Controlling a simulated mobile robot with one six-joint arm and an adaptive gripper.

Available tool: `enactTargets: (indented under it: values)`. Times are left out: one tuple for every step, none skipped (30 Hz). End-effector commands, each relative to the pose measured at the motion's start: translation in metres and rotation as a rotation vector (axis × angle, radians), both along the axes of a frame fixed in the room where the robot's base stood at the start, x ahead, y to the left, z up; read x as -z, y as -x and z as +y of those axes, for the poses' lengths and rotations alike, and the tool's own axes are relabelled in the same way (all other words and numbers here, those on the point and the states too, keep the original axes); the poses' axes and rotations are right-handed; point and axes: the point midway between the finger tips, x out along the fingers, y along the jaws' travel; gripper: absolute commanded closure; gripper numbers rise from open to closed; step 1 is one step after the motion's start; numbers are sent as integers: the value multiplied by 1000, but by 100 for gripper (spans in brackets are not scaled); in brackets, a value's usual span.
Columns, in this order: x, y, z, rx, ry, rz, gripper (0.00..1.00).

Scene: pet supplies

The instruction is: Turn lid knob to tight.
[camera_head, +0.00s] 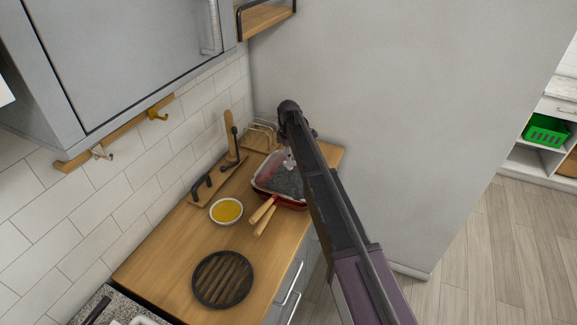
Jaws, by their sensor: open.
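A red-rimmed dish (262,184) with a dark grey, glassy top stands toward the far end of the wooden counter. I cannot make out a lid knob or its markings; the arm covers the dish's right side. My arm reaches in from the lower right, and its end is above the dish. My gripper (289,160) shows only as a small pale grey part below the arm's end, over the dish. It is open, and I see nothing held in it. Whether it touches the dish is too small to tell.
On the wooden counter (185,250) are a yellow-filled bowl (226,211), wooden-handled tools (264,216), a round black ribbed plate (223,279), a black-handled board (212,183) and a wire rack (262,132). A grey cabinet (130,50) hangs at upper left. A wall closes the far end.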

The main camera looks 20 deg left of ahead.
Motion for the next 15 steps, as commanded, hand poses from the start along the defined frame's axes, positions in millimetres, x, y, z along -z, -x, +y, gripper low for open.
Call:
enactTargets:
  values:
    - [8, 0, 0, 0, 0, 0, 44]
    - [11, 0, 0, 0, 0, 0, 44]
    - [14, 0, 0, 0, 0, 0, 44]
    - [16, 0, 0, 0, 0, 0, 44]
    - [18, 0, 0, 0, 0, 0, 44]
    - [20, 0, 0, 0, 0, 0, 44]
    - [22, 0, 0, 0, 0, 0, 44]
    - [24, 0, 0, 0, 0, 0, 44]
    - [26, 0, 0, 0, 0, 0, 44]
    - [27, 0, 0, 0, 0, 0, 44]
    - [28, 0, 0, 0, 0, 0, 44]
    - [30, 0, 0, 0, 0, 0, 44]
    - [30, 0, 0, 0, 0, 0, 44]
    - [31, 0, 0, 0, 0, 0, 44]
    - [32, 0, 0, 0, 0, 0, 44]
